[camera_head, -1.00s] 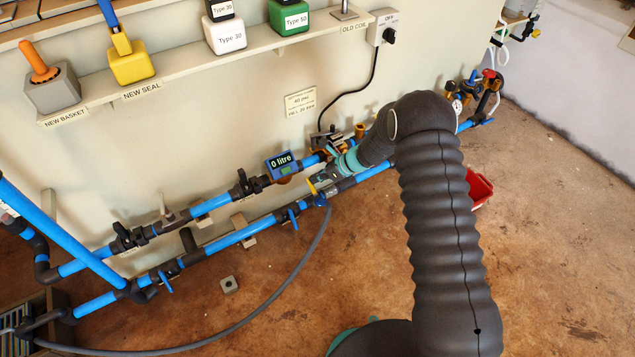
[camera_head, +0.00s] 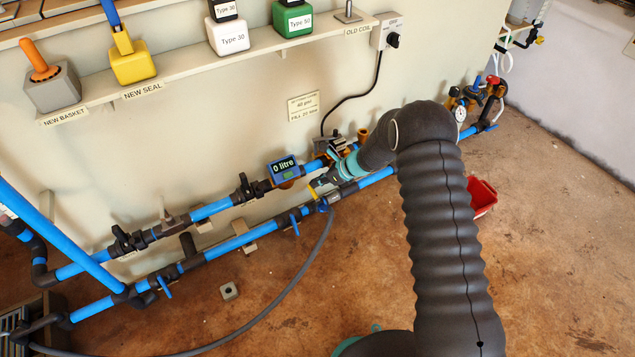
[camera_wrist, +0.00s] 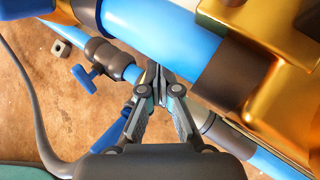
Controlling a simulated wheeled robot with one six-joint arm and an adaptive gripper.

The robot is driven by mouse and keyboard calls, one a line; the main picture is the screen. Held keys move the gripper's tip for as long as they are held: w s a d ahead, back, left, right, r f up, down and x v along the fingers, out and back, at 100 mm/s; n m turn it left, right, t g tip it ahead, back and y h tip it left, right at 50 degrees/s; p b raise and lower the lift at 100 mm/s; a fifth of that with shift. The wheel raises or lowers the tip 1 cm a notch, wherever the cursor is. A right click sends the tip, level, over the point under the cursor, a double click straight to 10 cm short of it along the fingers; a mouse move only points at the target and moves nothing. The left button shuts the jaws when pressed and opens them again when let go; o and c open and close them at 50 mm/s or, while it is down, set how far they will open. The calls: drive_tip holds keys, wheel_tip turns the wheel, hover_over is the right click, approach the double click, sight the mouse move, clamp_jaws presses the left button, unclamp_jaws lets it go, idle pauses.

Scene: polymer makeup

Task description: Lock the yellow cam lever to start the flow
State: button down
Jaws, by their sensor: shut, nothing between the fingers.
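A small yellow piece (camera_head: 312,191), likely the cam lever, shows at the lower blue pipe, just left of my gripper's tip. It is too small to tell its angle or whether it is locked. My gripper (camera_head: 322,188) reaches down to the pipes and is partly hidden by my arm. In the wrist view my gripper (camera_wrist: 155,72) is shut and empty, its fingertips by the edge of a thick blue pipe (camera_wrist: 150,28). I cannot make out the yellow lever there. I cannot tell whether the fingers touch anything.
A flow meter (camera_head: 284,168) reading 0 litre sits on the upper pipe. Brass fittings (camera_wrist: 225,70) crowd the right of the wrist view. A blue-handled valve (camera_wrist: 84,76) and a grey hose (camera_head: 300,270) lie nearby. A red bin (camera_head: 482,195) stands right; the floor in front is mostly clear.

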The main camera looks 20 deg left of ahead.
drive_tip(key=shift+s+d, duration=0.1)
drive_tip(key=shift+s+d+f+b, duration=0.15)
drive_tip(key=shift+s+d+b, duration=0.25)
drive_tip(key=shift+d, duration=0.1)
idle(0.3)
drive_tip(key=w+d+r+p, duration=0.1)
drive_tip(key=w+d+r, duration=0.1)
drive_tip(key=r, duration=0.4)
drive_tip(key=w+d+r+p, duration=0.1)
drive_tip(key=w+d+r, duration=0.2)
drive_tip(key=r, duration=0.3)
drive_tip(key=shift+d+p, duration=0.15)
drive_tip(key=shift+p, duration=0.2)
drive_tip(key=shift+n, duration=0.3)
